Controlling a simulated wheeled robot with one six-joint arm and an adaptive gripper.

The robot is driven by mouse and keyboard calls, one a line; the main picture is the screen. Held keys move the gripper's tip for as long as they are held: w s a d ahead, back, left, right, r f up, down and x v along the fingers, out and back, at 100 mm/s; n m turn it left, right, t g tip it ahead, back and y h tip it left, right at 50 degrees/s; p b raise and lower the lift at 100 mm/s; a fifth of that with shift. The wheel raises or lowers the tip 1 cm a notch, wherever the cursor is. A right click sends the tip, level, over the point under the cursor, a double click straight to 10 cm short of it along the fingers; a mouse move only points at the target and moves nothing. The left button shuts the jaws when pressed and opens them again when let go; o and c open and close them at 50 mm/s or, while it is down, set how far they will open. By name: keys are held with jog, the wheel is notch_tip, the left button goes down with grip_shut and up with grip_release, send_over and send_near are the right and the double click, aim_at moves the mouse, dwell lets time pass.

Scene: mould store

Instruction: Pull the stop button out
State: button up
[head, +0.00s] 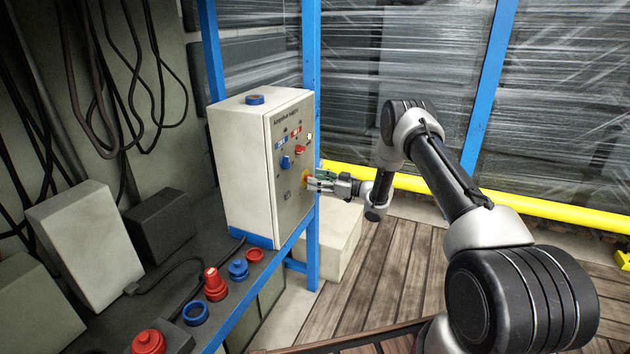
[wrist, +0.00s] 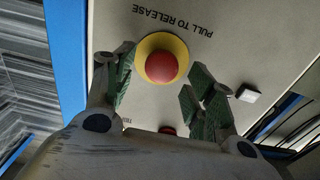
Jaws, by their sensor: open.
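The stop button (wrist: 161,67) is a red mushroom head on a yellow round collar, under upside-down lettering "PULL TO RELEASE" in the wrist view. It sits on the front panel of a pale control box (head: 240,165). My gripper (head: 318,181) is open, pointing at the panel. In the wrist view its green-padded fingers (wrist: 157,84) stand left and right of the button, apart from it, the left one closer. Nothing is held.
The box has blue and red knobs (head: 301,149) above the stop button. Loose red and blue parts (head: 215,284) lie on the dark bench at the left. A blue post (head: 312,90) stands behind the box. Wooden floor lies clear below my arm.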

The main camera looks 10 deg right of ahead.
jog(key=shift+w+a, duration=0.3)
jog(key=shift+a, duration=0.2)
jog(key=shift+c, duration=0.5)
grip_shut()
jog(key=shift+s+d, duration=0.35)
jog(key=shift+d, duration=0.1)
jog(key=shift+f, duration=0.1)
jog(key=shift+o, duration=0.5)
grip_release()
jog(key=shift+d, duration=0.1)
jog(key=v, duration=1.2)
